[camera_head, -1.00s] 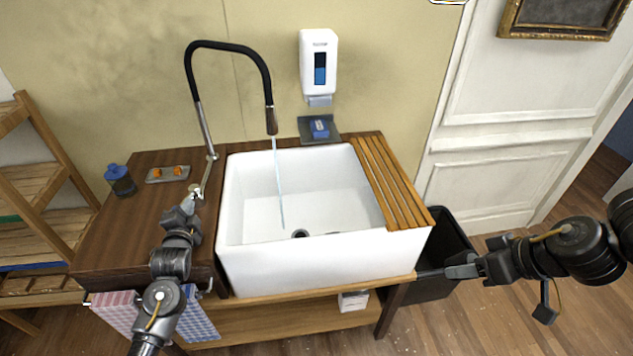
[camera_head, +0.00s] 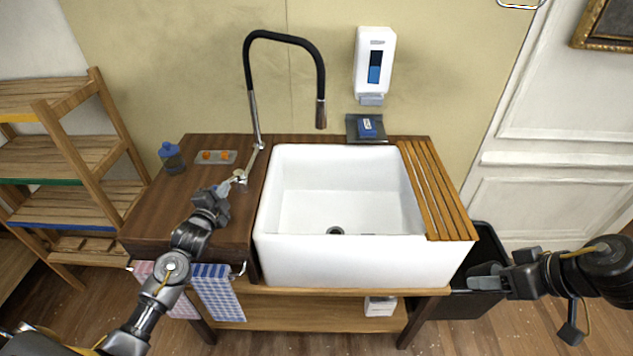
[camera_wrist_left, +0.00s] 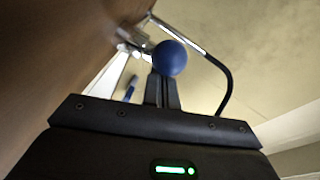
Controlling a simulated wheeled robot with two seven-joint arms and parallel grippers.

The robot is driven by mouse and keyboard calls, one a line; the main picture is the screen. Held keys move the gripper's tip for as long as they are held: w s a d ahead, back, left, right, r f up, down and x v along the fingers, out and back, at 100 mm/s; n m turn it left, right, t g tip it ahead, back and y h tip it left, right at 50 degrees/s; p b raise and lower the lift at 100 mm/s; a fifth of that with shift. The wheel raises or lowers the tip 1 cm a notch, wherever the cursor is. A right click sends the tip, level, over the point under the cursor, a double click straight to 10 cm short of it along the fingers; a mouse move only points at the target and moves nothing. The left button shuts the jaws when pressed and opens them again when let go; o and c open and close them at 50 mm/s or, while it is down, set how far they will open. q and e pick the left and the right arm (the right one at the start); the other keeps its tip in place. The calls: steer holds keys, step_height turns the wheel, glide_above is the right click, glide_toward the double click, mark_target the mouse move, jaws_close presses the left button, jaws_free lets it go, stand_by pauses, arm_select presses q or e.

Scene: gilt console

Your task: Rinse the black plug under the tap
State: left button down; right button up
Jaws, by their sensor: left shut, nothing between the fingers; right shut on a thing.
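The black tap (camera_head: 320,80) arches over the white sink (camera_head: 340,262), and no water runs from its spout. My left gripper (camera_head: 223,188) is shut and empty by the tap's lever (camera_head: 239,177). In the left wrist view, a round blue knob (camera_wrist_left: 170,58) shows at the tips of the shut fingers (camera_wrist_left: 162,90); I cannot tell whether they touch. My right gripper (camera_head: 472,279) is shut right of the sink, in front of the black bin. What it holds is too dark to make out. I cannot pick out the black plug. A dark drain (camera_head: 335,230) shows in the basin floor.
A slatted wooden board (camera_head: 438,190) covers the sink's right edge. A blue-lidded jar (camera_head: 172,158) and a small tray (camera_head: 216,157) stand on the counter's left. A soap dispenser (camera_head: 374,62) hangs above a blue sponge (camera_head: 367,128). The black bin (camera_head: 482,300) stands right of the sink.

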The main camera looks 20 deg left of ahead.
mark_target(492, 269)
arm_select(q)
steer(key=shift+a+f, duration=0.1)
arm_select(e)
steer(key=shift+w+a, duration=0.1)
steer(key=shift+w, duration=0.05)
